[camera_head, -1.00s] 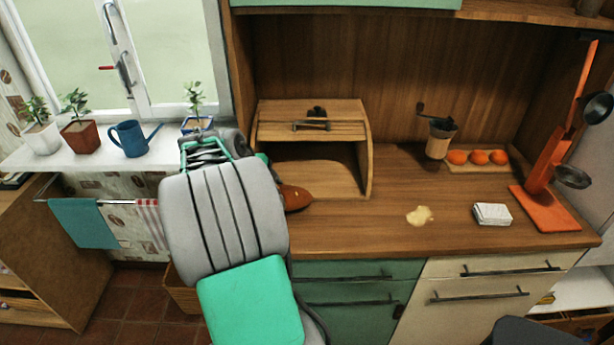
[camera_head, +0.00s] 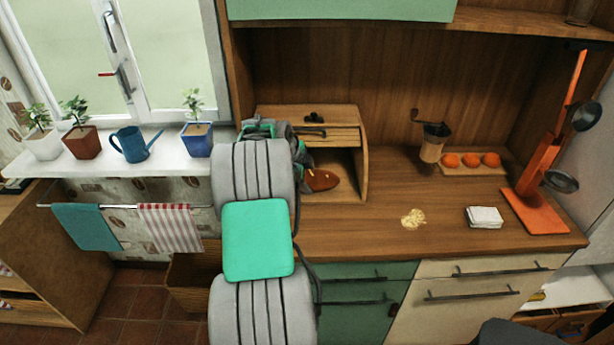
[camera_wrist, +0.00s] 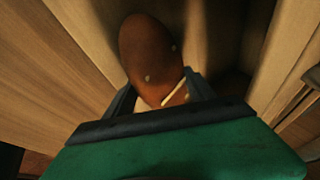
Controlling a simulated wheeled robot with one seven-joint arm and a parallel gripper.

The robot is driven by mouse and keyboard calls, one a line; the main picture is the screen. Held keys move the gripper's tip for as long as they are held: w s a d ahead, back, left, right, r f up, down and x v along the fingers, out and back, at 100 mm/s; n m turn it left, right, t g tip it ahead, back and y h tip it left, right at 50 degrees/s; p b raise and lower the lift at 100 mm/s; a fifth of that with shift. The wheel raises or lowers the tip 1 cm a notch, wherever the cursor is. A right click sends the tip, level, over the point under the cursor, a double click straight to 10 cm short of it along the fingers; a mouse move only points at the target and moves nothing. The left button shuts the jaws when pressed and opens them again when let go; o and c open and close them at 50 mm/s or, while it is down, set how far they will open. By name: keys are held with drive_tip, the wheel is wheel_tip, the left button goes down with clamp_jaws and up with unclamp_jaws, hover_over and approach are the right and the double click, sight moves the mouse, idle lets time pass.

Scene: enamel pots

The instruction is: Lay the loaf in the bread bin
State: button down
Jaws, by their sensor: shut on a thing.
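The brown loaf (camera_head: 321,180) shows at the mouth of the wooden bread bin (camera_head: 361,150), at the back of the counter. In the wrist view the loaf (camera_wrist: 150,50) points away from my gripper (camera_wrist: 160,95), whose two dark fingers are shut on its near end. The bin's lid is up and its front is open. My arm hides the bin's left side and most of my gripper in the head view. I cannot tell whether the loaf touches the bin's floor.
A coffee grinder (camera_head: 433,142) and a board with oranges (camera_head: 472,161) stand right of the bin. Potted plants and a blue watering can (camera_head: 132,144) line the windowsill.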

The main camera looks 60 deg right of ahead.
drive_tip(key=shift+f, duration=0.1)
drive_tip(key=c, duration=0.6)
unclamp_jaws()
drive_tip(key=shift+o, duration=0.2)
drive_tip(key=b+v, duration=0.2)
drive_tip(key=v, duration=1)
drive_tip(key=w+a+n+t, duration=0.1)
drive_tip(key=w+a+n, duration=0.35)
drive_tip(key=a, duration=0.25)
drive_tip(key=w+a+r+n+t+y, duration=0.1)
drive_tip(key=w+a+n, duration=0.2)
drive_tip(key=a+n, duration=0.35)
drive_tip(key=w+a+n+t, duration=0.2)
drive_tip(key=w+a+n, duration=0.15)
drive_tip(key=a, duration=0.55)
drive_tip(key=s+a+f+n+y, duration=0.1)
drive_tip(key=s+a+n, duration=0.1)
drive_tip(key=a+n, duration=0.4)
drive_tip(key=s+a+f+n+y, duration=0.2)
drive_tip(key=a+n, duration=0.4)
drive_tip(key=a, duration=0.7)
drive_tip(key=s+a+f+n+y, duration=0.1)
drive_tip(key=s+a+f+n, duration=0.1)
drive_tip(key=a+n, duration=0.4)
drive_tip(key=a, duration=0.3)
drive_tip(key=shift+s+a+t+y, duration=0.3)
drive_tip(key=shift+a+t+y, duration=0.05)
drive_tip(key=shift+t+y, duration=0.05)
